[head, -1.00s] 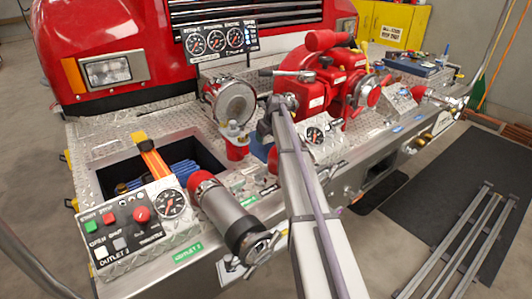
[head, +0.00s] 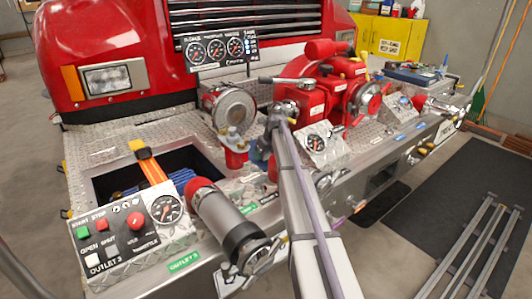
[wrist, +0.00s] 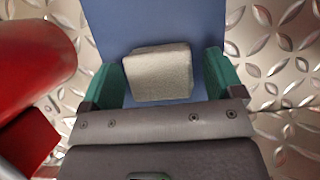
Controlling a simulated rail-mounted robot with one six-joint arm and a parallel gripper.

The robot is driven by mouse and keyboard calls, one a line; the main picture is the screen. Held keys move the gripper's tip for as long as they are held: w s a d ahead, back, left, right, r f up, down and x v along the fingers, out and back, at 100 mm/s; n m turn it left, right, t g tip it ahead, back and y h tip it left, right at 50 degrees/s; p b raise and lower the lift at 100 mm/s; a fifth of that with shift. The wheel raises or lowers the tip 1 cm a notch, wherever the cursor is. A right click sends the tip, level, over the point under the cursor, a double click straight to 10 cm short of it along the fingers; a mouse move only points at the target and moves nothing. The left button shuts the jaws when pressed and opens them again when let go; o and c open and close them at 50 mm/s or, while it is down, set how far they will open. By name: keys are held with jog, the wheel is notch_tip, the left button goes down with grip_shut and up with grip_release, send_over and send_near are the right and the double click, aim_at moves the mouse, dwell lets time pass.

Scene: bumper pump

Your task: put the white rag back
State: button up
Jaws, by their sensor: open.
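The white rag (wrist: 158,72) shows in the wrist view as a pale, folded, block-like piece. It lies on a flat blue surface (wrist: 120,20). My gripper (wrist: 164,72) is open, with one green finger on each side of the rag. A narrow gap shows on the left and a wider one on the right. In the head view, my arm reaches onto the bumper deck beside the red pump. There the rag is not visible, and my arm hides most of the gripper.
A red cylinder (wrist: 35,55) stands close to the left of the gripper in the wrist view. An open bin (head: 110,185) sits at left.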

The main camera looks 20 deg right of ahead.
jog(key=p+v, duration=1.1)
jog(key=v, duration=0.1)
jog(key=shift+r, duration=0.15)
jog(key=s+a+r+n+g+p, duration=0.1)
jog(key=s+a+r+n+p, duration=0.55)
jog(key=s+a+n, duration=0.4)
jog(key=s+a+r+n+g+h+p, duration=0.15)
jog(key=s+a+r+n+p, duration=0.5)
jog(key=s+n, duration=0.7)
jog(key=s+a+r+n+g+y+p, duration=0.1)
jog(key=s+a+r+n+g+p, duration=0.1)
jog(key=s+a+r+n+p, duration=0.9)
jog(key=s+d+f+m+b, duration=0.1)
jog(key=s+f+b, duration=0.2)
jog(key=f+b, duration=0.6)
jog(key=shift+d+f+m, duration=0.25)
jog(key=shift+f+m, duration=0.05)
jog(key=shift+f, duration=0.65)
